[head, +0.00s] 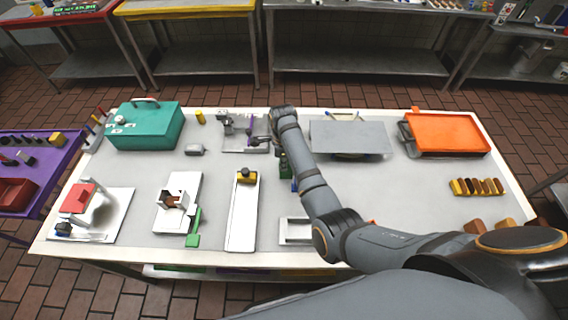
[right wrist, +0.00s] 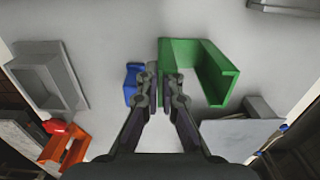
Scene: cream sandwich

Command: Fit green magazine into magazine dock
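The green magazine (right wrist: 216,66) is a U-shaped channel in the right wrist view. In the head view only a dark green part (head: 284,164) shows beside my right forearm. My right gripper (right wrist: 162,78) has its fingertips close together at the left end of the magazine, with its wall appearing between them. In the head view that gripper is mostly hidden behind my arm. I cannot tell whether the magazine is clear of the table. I cannot name the dock for certain; a white stand with a brown block (head: 173,200) and a green piece (head: 193,238) stands at left. My left gripper is out of view.
A blue piece (right wrist: 132,84) lies left of the fingertips. A grey tray (right wrist: 47,76) is farther left. In the head view, a grey plate (head: 350,138), an orange tray (head: 446,132), a teal box (head: 144,126) and a white track (head: 243,215) stand around.

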